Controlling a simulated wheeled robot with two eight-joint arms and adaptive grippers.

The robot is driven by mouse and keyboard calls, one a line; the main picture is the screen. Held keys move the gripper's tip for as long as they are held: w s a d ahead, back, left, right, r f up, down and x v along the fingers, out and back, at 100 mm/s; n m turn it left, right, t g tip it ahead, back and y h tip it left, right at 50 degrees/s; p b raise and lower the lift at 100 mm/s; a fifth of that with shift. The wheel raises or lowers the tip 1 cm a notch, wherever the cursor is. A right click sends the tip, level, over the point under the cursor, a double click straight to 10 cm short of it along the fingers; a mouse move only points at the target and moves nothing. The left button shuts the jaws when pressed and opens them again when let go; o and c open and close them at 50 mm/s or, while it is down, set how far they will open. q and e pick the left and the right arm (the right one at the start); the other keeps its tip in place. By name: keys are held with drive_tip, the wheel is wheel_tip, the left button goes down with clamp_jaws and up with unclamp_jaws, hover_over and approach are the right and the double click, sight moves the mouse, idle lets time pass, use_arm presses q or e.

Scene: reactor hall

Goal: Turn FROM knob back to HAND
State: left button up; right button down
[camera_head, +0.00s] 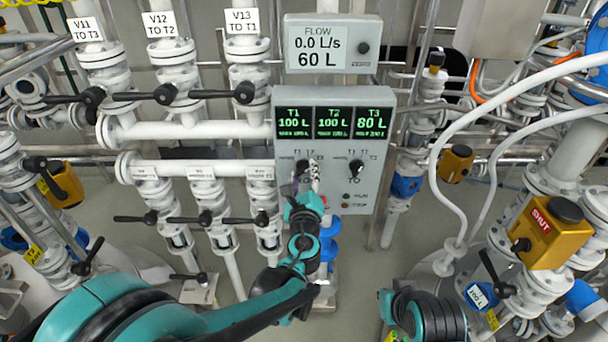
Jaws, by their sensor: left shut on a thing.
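The grey control box (384,130) hangs in the middle of the view. Its black FROM knob (301,168) is on the left of the lower panel, largely covered by my left gripper. My left gripper (311,172) reaches up from below and is shut on the FROM knob. The fingers hide part of the dial labels, and I cannot tell exactly where the pointer stands. The HAND label seems to be at the left of this dial, too small to read surely. My right gripper is not in view; only part of my right arm shows at the lower right.
The black TO knob (356,167) is close on the right, with RUN and STOP-like lights below. The tank display (335,123) reads T1 100 L, T2 100 L, T3 80 L. The flow meter (320,47) reads 0.0 L/s, 60 L. Valve handles (206,219) stand to the left.

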use_arm(q)
drive_tip(key=n, duration=1)
drive_tip(key=shift+n, duration=0.4)
drive_tip(key=n, duration=0.5)
drive_tip(key=shift+n, duration=0.3)
drive_tip(key=n, duration=0.5)
drive_tip(key=shift+n, duration=0.4)
drive_tip(key=o, duration=1.2)
drive_tip(key=shift+c, duration=0.2)
drive_tip(key=shift+s, duration=0.1)
drive_tip(key=s, duration=1.2)
